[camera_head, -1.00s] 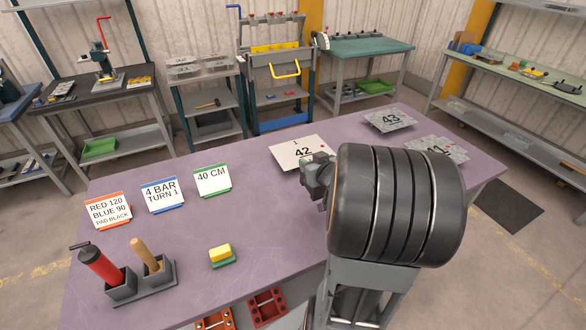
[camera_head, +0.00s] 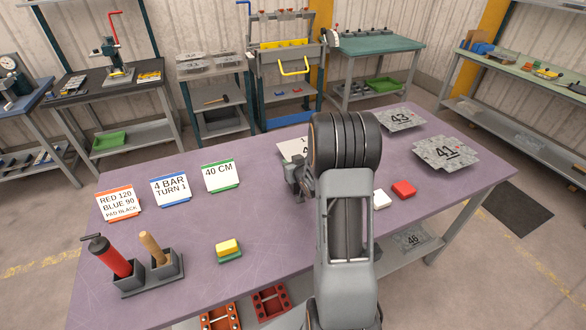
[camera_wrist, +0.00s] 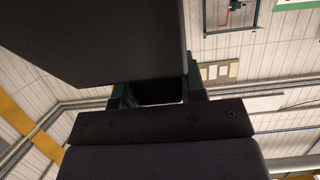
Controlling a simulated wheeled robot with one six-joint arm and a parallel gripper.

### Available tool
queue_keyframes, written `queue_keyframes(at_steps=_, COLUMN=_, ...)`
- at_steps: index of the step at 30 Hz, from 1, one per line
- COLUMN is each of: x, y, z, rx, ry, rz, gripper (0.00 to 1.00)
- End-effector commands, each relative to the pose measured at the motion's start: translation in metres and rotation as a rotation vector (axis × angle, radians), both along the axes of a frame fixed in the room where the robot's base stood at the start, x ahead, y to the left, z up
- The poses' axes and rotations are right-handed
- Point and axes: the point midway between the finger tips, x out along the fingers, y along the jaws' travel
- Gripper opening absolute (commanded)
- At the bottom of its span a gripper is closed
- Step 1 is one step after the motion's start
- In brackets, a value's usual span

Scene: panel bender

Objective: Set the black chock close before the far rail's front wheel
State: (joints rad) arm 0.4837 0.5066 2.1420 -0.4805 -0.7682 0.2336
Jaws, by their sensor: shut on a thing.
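My gripper (camera_wrist: 157,92) is shut on a large dark block (camera_wrist: 115,40), which looks like the black chock. The block fills the upper left of the wrist view, and its far end runs out of that view. In the head view my own arm hides the gripper and the block. I cannot make out a far rail or its front wheel in either view.
A purple-topped bench (camera_head: 190,275) spans the front, with cards, a red-handled tool (camera_head: 108,258) in a holder, a yellow-and-green block (camera_head: 228,249), a red block (camera_head: 403,189), a white block (camera_head: 381,199) and grey plates (camera_head: 446,152). Other benches line the wall.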

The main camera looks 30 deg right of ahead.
Motion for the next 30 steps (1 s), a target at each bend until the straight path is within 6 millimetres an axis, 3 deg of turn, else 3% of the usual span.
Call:
queue_keyframes(at_steps=7, x=-0.001, y=0.0, z=-0.021, rx=0.001, ry=0.003, rz=-0.001, gripper=0.0)
queue_keyframes(at_steps=20, x=-0.001, y=0.0, z=-0.027, rx=0.001, ry=0.001, rz=-0.001, gripper=0.0)
queue_keyframes(at_steps=21, x=-0.001, y=0.0, z=-0.027, rx=0.001, ry=0.002, rz=-0.001, gripper=0.39)
queue_keyframes(at_steps=30, x=-0.001, y=0.0, z=-0.026, rx=0.001, ry=0.003, rz=-0.001, gripper=0.63)
